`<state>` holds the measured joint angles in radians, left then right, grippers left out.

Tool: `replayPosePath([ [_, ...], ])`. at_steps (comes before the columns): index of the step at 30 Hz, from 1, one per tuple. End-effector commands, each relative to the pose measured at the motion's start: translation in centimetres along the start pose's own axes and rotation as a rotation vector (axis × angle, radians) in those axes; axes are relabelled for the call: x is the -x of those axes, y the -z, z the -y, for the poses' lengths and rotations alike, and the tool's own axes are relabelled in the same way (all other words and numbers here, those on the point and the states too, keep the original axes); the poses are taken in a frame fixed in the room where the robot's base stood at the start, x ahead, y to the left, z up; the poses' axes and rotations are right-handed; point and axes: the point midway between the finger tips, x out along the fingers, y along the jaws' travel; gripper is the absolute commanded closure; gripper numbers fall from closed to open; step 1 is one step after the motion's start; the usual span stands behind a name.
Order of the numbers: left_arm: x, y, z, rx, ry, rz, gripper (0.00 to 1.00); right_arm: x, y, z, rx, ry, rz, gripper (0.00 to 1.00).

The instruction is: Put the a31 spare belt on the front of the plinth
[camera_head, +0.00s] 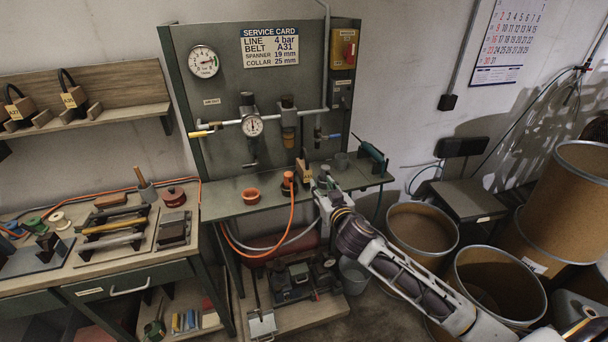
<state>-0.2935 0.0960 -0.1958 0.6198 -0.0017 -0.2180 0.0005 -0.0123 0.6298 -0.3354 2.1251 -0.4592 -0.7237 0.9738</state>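Two similar tagged belt packs (19,107) (73,97) sit on the wooden wall shelf at left. I cannot single out a separate plinth from the bench. My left gripper is out of view.
The service card (270,46) reads "BELT A31". An orange cup (250,196), an orange-hosed fitting (288,184), a grey cup (342,161) and a green tool (371,152) are on the bench. Large drums (422,228) stand at right. A tool table (130,266) is at left.

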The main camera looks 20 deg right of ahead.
Motion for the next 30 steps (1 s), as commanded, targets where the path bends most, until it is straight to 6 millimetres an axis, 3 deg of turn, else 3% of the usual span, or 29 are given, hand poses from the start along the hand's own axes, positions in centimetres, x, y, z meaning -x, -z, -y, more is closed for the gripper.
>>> replayPosePath([
  [3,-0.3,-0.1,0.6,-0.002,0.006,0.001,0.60,1.3,3.6,0.9,-0.022,0.018,-0.068,0.62],
  [9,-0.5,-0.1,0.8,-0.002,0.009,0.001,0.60,2.6,6.5,1.6,-0.045,0.032,-0.120,0.62],
  [23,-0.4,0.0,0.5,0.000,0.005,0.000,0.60,2.6,6.7,1.7,-0.047,0.033,-0.124,0.62],
  [30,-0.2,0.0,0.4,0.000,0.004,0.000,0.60,1.4,6.9,1.8,-0.048,0.034,-0.124,0.62],
])
